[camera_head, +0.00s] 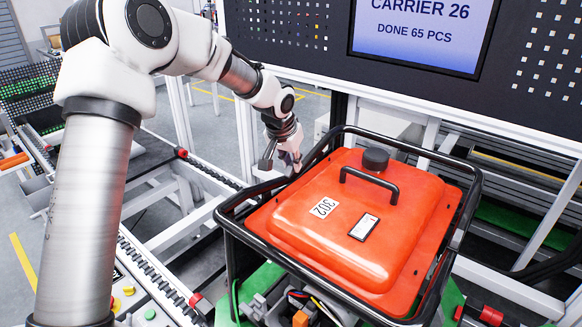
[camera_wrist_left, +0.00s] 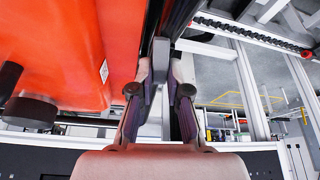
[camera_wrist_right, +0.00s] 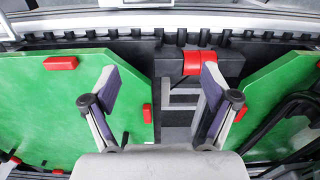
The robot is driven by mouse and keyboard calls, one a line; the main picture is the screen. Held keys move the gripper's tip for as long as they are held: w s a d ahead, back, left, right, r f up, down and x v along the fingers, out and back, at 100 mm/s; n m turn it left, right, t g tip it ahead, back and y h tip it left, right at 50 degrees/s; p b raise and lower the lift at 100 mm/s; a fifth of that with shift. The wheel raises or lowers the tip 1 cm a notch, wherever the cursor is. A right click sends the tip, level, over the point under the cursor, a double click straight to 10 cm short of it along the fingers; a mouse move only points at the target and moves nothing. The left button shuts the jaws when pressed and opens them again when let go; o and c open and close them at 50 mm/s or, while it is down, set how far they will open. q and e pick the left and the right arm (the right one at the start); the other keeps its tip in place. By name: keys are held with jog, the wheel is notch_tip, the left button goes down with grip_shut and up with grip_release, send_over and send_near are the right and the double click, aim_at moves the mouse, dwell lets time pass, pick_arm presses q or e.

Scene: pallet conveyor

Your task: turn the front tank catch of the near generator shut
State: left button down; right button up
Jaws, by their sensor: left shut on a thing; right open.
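The near generator has an orange tank (camera_head: 345,215) inside a black tube frame (camera_head: 232,212); the tank also shows in the left wrist view (camera_wrist_left: 75,50). My left gripper (camera_head: 281,160) is at the tank's far-left edge, by the frame. In the left wrist view it (camera_wrist_left: 160,85) is shut on a grey upright piece, which looks like the tank catch (camera_wrist_left: 160,55), between the tank and a black frame bar. The catch is hidden in the head view. My right gripper (camera_wrist_right: 160,85) is open and empty above the conveyor, seen only in its wrist view.
The tank has a black handle (camera_head: 369,181) and a black cap (camera_head: 375,159) on top. Green pallets (camera_wrist_right: 85,90) with red blocks lie below my right gripper, with a black and red stop (camera_wrist_right: 192,62) between them. A dark panel with a screen (camera_head: 420,30) stands behind.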

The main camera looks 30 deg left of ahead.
pick_arm(q)
jog(key=n+b, duration=0.1)
jog(key=n+y+b, duration=0.1)
jog(key=n+b, duration=0.2)
jog(key=shift+d+f+g+y+b, duration=0.15)
jog(key=shift+f+g+y+b, duration=0.15)
jog(key=shift+f+b, duration=0.05)
jog(key=shift+n+y+b, duration=0.3)
jog(key=shift+n+b, duration=0.35)
jog(key=shift+n, duration=0.45)
jog(key=shift+w+d+r+n+g+b, duration=0.1)
jog(key=shift+n+g+b, duration=0.35)
jog(key=shift+n, duration=0.45)
jog(key=shift+r+n+g+y, duration=0.1)
jog(key=shift+n+g+y, duration=0.3)
jog(key=shift+n, duration=0.5)
jog(key=shift+w+n+g+y, duration=0.1)
jog(key=shift+n+g+y, duration=0.2)
jog(key=shift+n, duration=0.6)
jog(key=shift+n+g+p, duration=0.5)
jog(key=shift+n+g, duration=0.15)
jog(key=shift+n, duration=1.35)
